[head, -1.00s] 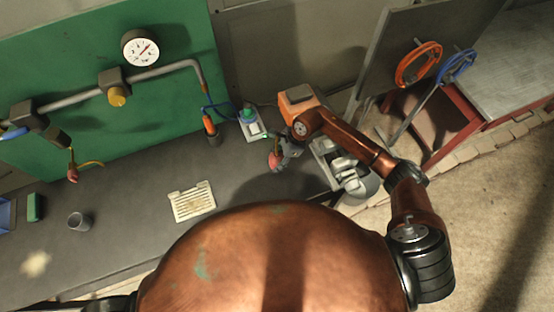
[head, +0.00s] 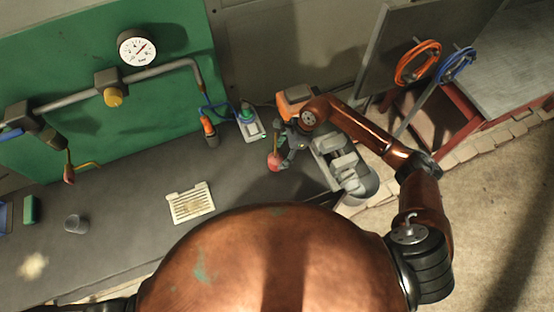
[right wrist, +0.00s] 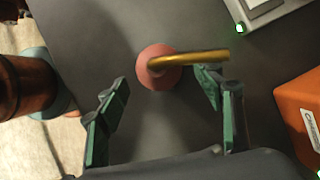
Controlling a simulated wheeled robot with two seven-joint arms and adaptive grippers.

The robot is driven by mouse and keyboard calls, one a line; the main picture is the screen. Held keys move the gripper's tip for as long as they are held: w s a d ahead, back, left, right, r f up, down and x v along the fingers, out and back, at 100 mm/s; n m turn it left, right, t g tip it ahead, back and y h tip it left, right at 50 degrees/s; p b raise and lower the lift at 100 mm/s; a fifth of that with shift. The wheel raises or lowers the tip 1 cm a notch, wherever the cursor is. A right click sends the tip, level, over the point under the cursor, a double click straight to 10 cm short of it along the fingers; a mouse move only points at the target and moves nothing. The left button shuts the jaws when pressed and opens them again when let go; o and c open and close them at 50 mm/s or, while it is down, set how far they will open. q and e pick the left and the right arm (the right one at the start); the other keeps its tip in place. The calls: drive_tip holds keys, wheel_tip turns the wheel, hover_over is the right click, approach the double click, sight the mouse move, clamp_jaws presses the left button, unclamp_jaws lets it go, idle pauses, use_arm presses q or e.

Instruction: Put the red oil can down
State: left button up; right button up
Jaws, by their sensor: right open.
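The red oil can (head: 274,161), with a brass spout, is on the dark bench near its right end in the head view. In the right wrist view the can (right wrist: 156,76) shows from above, its spout pointing right. There is a visible gap on the left finger's side; the spout overlaps the right finger. My left gripper is out of view.
A small device with a green knob (head: 249,121) and an orange-handled tool (head: 209,130) stand behind. A cream slotted plate (head: 190,203) lies to the left, with bare bench between.

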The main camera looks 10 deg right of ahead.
drive_tip(key=b+v, duration=0.1)
drive_tip(key=v, duration=0.5)
drive_tip(key=shift+r, duration=0.2)
drive_tip(key=shift+d, duration=0.1)
